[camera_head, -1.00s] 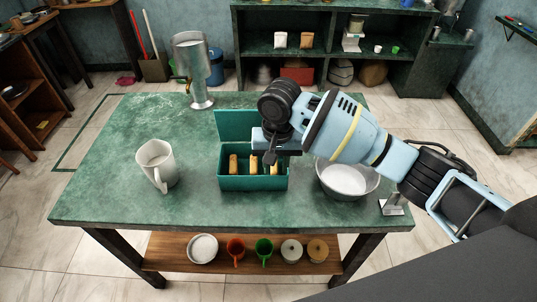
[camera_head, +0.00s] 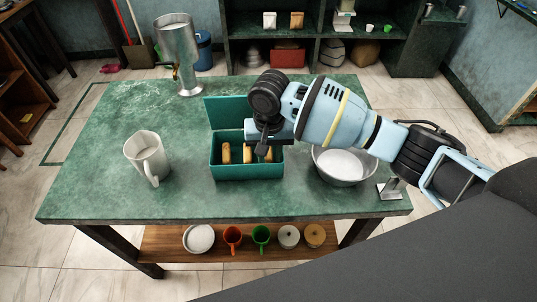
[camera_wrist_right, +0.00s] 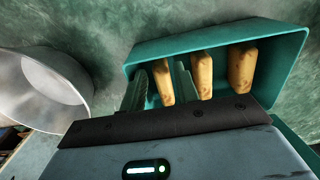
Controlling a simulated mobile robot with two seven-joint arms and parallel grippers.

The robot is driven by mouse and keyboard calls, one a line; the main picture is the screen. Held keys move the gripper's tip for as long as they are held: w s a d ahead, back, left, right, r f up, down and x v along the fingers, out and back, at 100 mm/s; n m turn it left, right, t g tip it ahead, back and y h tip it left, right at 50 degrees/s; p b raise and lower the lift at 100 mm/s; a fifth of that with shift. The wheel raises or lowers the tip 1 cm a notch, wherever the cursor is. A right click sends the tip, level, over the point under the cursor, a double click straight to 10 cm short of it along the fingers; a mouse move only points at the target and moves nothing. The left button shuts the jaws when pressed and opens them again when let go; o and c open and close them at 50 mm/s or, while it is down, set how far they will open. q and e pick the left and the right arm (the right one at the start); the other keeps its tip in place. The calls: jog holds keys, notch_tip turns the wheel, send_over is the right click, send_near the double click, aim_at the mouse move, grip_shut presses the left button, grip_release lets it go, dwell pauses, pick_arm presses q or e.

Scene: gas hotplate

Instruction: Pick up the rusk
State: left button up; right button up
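Three tan rusks stand in a row in an open teal box (camera_head: 230,172) on the green table. They are the left rusk (camera_head: 226,153), the middle rusk (camera_head: 248,154) and the right rusk (camera_head: 268,156), which is partly hidden by my arm. My right gripper (camera_wrist_right: 160,75) reaches down into the box. In the right wrist view its two fingers are apart, one on each side of the rusk nearest the metal bowl (camera_wrist_right: 163,84), with small gaps visible. The other two rusks (camera_wrist_right: 202,75) lie outside the fingers. My left gripper is not in view.
A metal bowl (camera_head: 345,178) stands right of the box, below my right arm. A white pitcher (camera_head: 147,158) stands to the left, and a metal dispenser (camera_head: 179,55) at the back left. The box's raised lid (camera_head: 224,112) is behind it. The table front is clear.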

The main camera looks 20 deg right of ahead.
notch_tip(320, 180, down, 4)
jog(key=shift+d+r, duration=0.1)
jog(key=shift+r, duration=0.05)
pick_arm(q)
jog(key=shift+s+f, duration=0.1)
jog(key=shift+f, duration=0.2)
pick_arm(e)
grip_shut()
jog(key=shift+r, duration=0.1)
notch_tip(320, 180, up, 19)
jog(key=p, duration=0.2)
notch_tip(320, 180, up, 8)
jog(key=p, duration=0.2)
send_over(269, 160)
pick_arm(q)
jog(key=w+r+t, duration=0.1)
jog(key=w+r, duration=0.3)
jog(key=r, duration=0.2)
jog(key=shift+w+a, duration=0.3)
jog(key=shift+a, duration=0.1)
pick_arm(e)
jog(key=shift+r, duration=0.5)
